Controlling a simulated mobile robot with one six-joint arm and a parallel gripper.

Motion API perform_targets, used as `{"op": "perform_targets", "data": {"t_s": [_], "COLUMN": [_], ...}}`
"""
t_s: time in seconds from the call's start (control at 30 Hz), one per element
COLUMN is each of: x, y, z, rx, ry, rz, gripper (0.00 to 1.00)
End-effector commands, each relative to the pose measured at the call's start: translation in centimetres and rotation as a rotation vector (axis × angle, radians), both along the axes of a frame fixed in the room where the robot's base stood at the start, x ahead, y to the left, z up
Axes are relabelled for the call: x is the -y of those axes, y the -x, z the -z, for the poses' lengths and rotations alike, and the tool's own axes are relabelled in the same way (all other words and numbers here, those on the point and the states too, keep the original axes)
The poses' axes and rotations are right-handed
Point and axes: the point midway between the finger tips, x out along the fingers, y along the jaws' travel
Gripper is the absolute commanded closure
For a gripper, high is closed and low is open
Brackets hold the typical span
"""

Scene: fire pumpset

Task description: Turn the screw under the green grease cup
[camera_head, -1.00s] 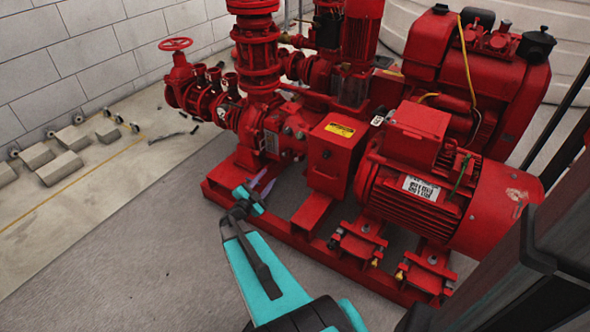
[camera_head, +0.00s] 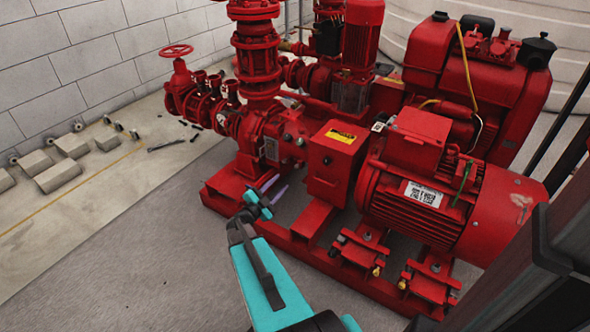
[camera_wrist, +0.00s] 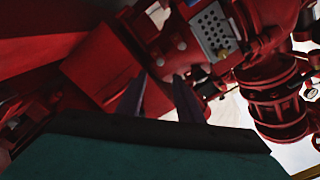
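I cannot make out the green grease cup or the screw under it in either view. The red pump body (camera_head: 285,140) stands beyond my gripper in the head view. My gripper (camera_head: 275,188) is low in front of it, beside the red base frame. In the wrist view the two dark fingers of my gripper (camera_wrist: 160,97) stand apart with nothing visible between them. They point at red pump parts with rounded bolt heads and a pale perforated plate (camera_wrist: 214,30).
A red box with a yellow label (camera_head: 336,160) and a large red motor (camera_head: 430,200) stand right of my gripper. A red handwheel valve (camera_head: 180,72) is at the left. Grey blocks (camera_head: 60,176) lie by the wall. The floor at front left is clear.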

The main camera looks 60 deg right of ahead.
Motion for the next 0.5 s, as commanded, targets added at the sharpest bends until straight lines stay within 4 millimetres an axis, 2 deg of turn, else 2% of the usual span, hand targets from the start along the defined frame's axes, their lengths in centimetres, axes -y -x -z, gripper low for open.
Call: {"op": "perform_targets", "data": {"t_s": [0.5], "x": [7.5], "y": [0.0], "z": [0.3], "rx": [0.001], "ry": [0.001], "rz": [0.001], "gripper": [0.67]}}
